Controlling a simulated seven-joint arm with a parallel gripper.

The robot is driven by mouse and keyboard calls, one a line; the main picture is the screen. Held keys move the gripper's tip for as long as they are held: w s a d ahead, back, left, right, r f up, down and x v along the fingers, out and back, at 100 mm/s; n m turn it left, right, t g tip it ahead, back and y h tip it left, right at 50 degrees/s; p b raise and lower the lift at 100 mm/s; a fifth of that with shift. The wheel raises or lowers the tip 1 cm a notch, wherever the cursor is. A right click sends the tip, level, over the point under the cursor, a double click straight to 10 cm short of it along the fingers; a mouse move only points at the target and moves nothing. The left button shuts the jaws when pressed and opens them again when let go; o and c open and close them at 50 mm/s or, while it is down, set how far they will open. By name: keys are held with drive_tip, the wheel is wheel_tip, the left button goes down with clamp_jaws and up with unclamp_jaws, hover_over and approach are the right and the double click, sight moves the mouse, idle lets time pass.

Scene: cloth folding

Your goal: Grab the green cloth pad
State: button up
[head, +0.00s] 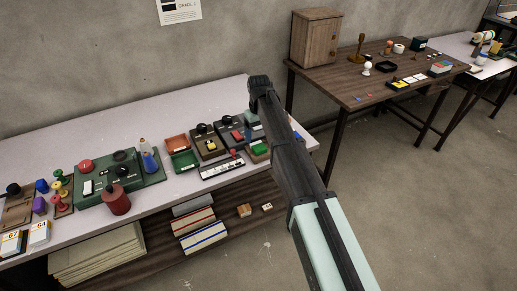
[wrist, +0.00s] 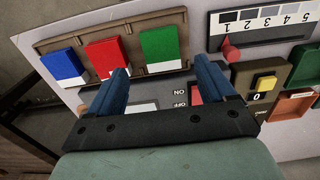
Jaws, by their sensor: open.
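The green cloth pad (wrist: 160,44) lies at the right end of a brown tray (wrist: 120,24) in the wrist view, beside a red pad (wrist: 108,56) and a blue pad (wrist: 63,64). The green pad also shows in the head view (head: 261,148), at the table's right end, partly hidden by my arm. My gripper (wrist: 161,66) is open and empty. Its two blue fingers point toward the tray, with the green pad just beyond the gap between them in the picture. The gripper's height above the table is hard to tell.
A grey switch panel lies under the fingers in the wrist view, with a red switch (wrist: 195,93). A numbered strip (wrist: 268,24) with a red pointer (wrist: 230,49), a yellow button box (wrist: 264,83) and an orange tray (wrist: 292,104) lie to the right.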

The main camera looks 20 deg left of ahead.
sight(259, 146)
drive_tip(key=shift+s+f, duration=0.2)
drive_tip(key=shift+f, duration=2.5)
drive_tip(key=c, duration=1.1)
